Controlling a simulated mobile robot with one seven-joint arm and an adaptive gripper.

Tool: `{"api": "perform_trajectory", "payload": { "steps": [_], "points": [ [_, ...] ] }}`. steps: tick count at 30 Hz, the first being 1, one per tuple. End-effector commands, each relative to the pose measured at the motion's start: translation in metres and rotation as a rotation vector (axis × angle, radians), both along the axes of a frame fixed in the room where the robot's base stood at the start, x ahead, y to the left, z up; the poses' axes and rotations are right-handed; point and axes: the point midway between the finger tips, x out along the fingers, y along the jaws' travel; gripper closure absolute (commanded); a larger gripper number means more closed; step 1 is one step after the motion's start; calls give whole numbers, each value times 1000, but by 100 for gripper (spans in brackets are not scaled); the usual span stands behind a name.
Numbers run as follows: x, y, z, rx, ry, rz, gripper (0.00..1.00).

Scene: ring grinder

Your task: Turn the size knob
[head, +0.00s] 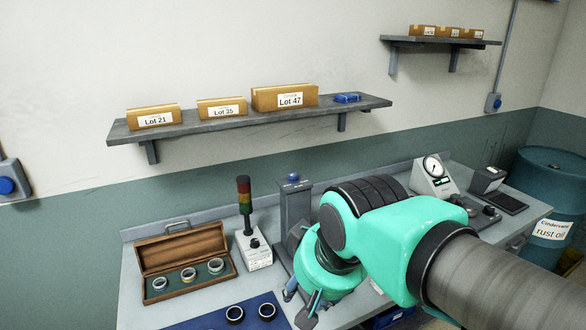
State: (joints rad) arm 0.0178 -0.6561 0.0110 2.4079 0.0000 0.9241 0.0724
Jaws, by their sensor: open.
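My gripper (303,301) is at the lower middle, pointing down, mostly hidden beneath my teal arm. Its fingers are open, with nothing visible between them. A grey machine with an upright column (296,208) stands behind it, and my arm hides much of it. A white control box (258,259) with a small dark knob (254,243) and a stack light (245,200) stands left of the machine, apart from my gripper. I cannot tell whether this is the size knob or whether another is hidden behind my arm.
An open wooden case (156,254) with several rings (189,274) lies at left. Dark rings (235,314) lie on a blue mat (208,322) in front. A dial gauge device (437,182) stands right. A shelf (240,117) with lot boxes (286,97) hangs above.

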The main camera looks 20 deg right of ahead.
Motion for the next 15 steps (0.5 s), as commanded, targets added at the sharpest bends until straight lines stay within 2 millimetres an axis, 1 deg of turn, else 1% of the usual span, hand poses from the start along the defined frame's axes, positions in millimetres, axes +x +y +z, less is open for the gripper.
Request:
{"api": "perform_trajectory", "payload": {
  "steps": [1, 6, 11, 15],
  "points": [
    [11, -2, 16, 7, 11, -20, 57],
    [49, -10, 53, 38, 48, -104, 57],
    [88, -19, 83, 66, 81, -185, 57],
    [122, -28, 106, 89, 110, -257, 57]
  ]
}}
